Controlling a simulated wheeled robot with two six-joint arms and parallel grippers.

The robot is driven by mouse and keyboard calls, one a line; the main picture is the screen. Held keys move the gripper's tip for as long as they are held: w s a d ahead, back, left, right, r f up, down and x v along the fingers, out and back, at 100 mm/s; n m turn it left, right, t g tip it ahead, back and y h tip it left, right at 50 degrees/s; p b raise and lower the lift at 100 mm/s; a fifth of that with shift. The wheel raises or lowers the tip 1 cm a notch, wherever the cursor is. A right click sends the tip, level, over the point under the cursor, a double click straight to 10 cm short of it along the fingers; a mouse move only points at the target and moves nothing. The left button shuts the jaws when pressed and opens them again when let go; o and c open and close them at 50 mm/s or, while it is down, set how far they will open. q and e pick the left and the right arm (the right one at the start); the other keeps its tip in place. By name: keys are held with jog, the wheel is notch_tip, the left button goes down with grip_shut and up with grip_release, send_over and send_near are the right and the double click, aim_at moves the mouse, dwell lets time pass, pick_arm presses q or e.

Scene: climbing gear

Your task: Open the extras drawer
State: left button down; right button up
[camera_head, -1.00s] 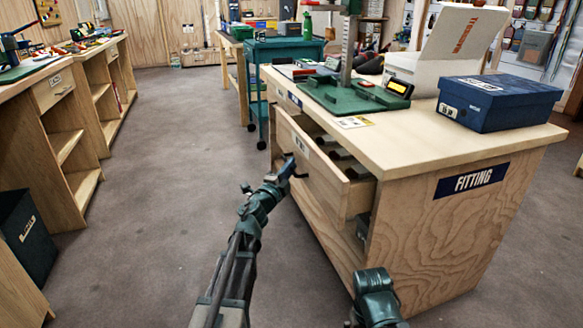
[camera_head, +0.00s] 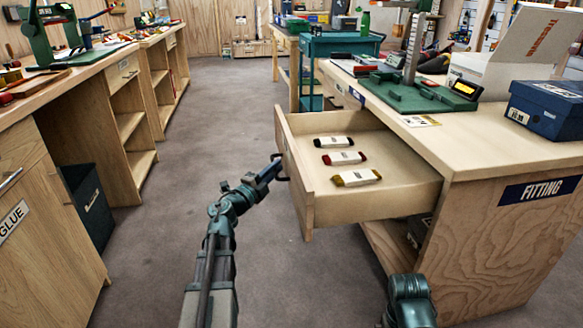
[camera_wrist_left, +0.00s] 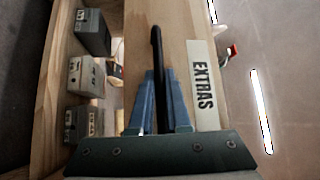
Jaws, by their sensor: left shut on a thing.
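The extras drawer (camera_head: 298,180) is pulled well out of the wooden fitting counter. Three small banded packets lie in it: a black-ended one (camera_head: 333,142), a red-ended one (camera_head: 344,158) and a yellow-ended one (camera_head: 356,177). My left gripper (camera_head: 275,170) is at the drawer front. In the left wrist view its blue fingers (camera_wrist_left: 161,105) are shut on the dark drawer handle (camera_wrist_left: 157,55), beside the EXTRAS label (camera_wrist_left: 203,85). My right gripper is out of view.
The fitting counter (camera_head: 520,155) bears a blue shoebox (camera_head: 548,108), a white box and a green device. A teal cart (camera_head: 340,45) stands behind. Benches with a dark bin (camera_head: 88,203) line the left. The grey floor between is clear.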

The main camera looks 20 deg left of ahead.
pick_arm(q)
jog(key=shift+s+a, duration=0.6)
jog(key=shift+a, duration=0.25)
jog(key=c, duration=0.9)
grip_release()
jog(key=shift+d, duration=0.1)
